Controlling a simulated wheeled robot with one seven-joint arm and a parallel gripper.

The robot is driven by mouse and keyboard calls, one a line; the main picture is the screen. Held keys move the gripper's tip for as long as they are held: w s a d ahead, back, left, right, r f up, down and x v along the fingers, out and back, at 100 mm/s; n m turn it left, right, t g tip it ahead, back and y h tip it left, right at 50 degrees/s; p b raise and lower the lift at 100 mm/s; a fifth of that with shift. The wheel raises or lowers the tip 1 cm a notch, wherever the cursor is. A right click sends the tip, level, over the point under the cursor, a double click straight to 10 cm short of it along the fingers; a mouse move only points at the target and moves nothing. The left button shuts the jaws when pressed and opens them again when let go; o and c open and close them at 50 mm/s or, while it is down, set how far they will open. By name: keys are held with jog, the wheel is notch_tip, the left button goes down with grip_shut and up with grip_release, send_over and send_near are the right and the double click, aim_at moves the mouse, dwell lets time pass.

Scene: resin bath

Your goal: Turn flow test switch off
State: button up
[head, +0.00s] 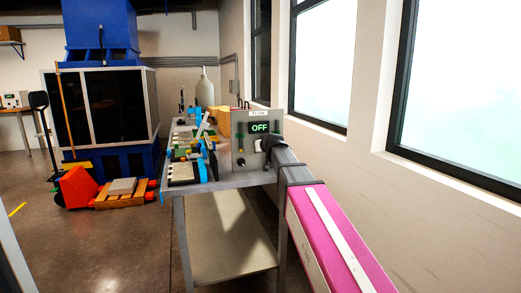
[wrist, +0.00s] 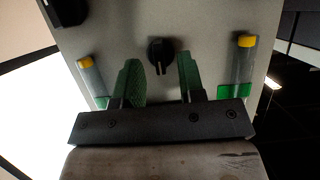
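The grey flow panel (head: 238,121) stands at the right end of the bench, with a white label above a display (head: 259,127) that reads OFF in green. In the wrist view, a black rotary knob (wrist: 160,50) sits on the panel face (wrist: 120,30), its bar pointing roughly down the picture. My gripper (wrist: 160,75) is open, its two green-padded fingers on either side below the knob with gaps to it; whether either touches is not clear. In the head view, my gripper (head: 268,147) is dark and close in front of the panel, hiding part of its lower right.
Two clear tubes with yellow caps (wrist: 85,62) (wrist: 246,41) flank the fingers. Another black knob (wrist: 68,8) is at the wrist view's top left. Clutter fills the bench (head: 220,181) left of the panel. A windowed wall (head: 330,160) runs close along the right.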

jog(key=v, duration=0.9)
jog(key=shift+s, duration=0.1)
jog(key=s+d+f+m+g+h, duration=0.1)
jog(key=s+d+f+g, duration=0.1)
jog(key=f, duration=0.6)
jog(key=s+d+f+g, duration=0.1)
jog(key=s+f+g, duration=0.1)
jog(key=f, duration=0.5)
jog(key=s+d+f+m+g+h, duration=0.1)
jog(key=s+d+f+g, duration=0.3)
jog(key=s+f, duration=0.7)
jog(key=s+d+f+m+g+h, duration=0.1)
jog(key=s+d+f+g, duration=0.4)
jog(key=s+f, duration=0.7)
notch_tip(320, 180, down, 5)
jog(key=shift+f+h, duration=0.15)
jog(key=shift+h, duration=0.25)
jog(key=shift+d, duration=0.15)
